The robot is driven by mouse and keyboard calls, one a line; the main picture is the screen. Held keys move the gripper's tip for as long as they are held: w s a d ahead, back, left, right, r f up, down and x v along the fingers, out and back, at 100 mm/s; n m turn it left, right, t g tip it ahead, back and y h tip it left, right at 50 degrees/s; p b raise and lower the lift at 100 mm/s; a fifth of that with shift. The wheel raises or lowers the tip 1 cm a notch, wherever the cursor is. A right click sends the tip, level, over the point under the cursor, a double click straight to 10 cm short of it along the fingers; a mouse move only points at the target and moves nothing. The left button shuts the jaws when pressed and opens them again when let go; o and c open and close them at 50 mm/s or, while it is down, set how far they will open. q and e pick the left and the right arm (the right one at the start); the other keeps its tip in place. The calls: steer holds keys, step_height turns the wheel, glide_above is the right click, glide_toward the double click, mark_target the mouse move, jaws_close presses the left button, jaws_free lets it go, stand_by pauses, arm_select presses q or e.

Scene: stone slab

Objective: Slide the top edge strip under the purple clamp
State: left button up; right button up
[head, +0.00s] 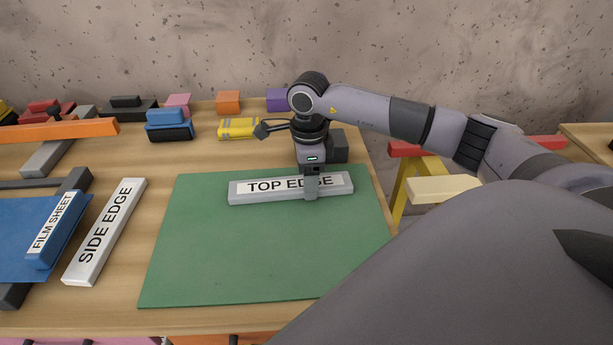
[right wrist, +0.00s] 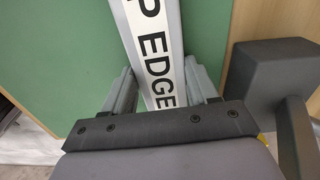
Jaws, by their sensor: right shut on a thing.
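The top edge strip (head: 237,191) is a grey bar with a white "TOP EDGE" label. It lies across the far part of the green mat (head: 240,260). My right gripper (head: 311,192) is shut on the strip, right of its middle. In the right wrist view the strip (right wrist: 150,40) runs between the two fingers (right wrist: 160,90). The purple clamp (head: 278,100) is at the back edge of the table, behind my right gripper and partly hidden by my right arm. My left gripper does not show.
A dark grey block (head: 338,146) stands just behind the mat, beside my right gripper. A yellow block (head: 238,127) lies left of it. The side edge strip (head: 105,232) and a blue film sheet (head: 25,240) lie left of the mat. The mat's front is clear.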

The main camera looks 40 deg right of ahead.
steer(key=o, duration=1.5)
steer(key=shift+c, duration=0.2)
steer(key=shift+r, duration=0.15)
step_height(320, 180, up, 8)
steer(key=p, duration=0.5)
steer(key=shift+p, duration=0.35)
